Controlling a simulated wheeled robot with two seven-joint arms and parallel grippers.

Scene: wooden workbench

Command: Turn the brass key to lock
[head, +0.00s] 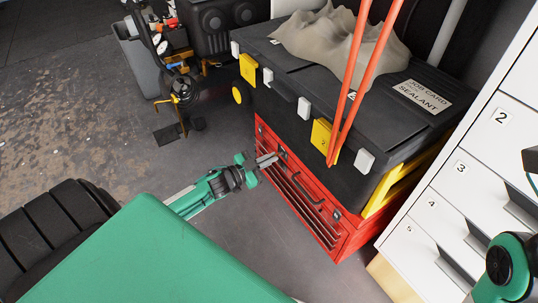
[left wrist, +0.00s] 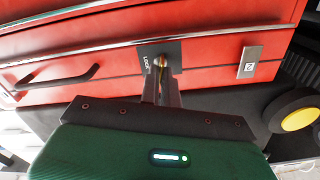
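The red tool chest (head: 322,236) stands under a black case in the head view. My left gripper (head: 267,160) reaches its front near the upper left lock. In the left wrist view a dark lock plate (left wrist: 174,50) with a "LOCK" label is on the red front. A small strip of the brass key (left wrist: 163,62) shows at the plate, between the fingertips of my left gripper (left wrist: 161,75). The fingers are close together on the key and hide most of it; its angle cannot be made out. My right gripper is out of view; only part of my right arm shows.
A black case (head: 290,95) with yellow latches sits on the chest, bearing a grey cloth (head: 335,42) and orange bars (head: 366,75). White numbered drawers (head: 470,205) stand close on the right.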

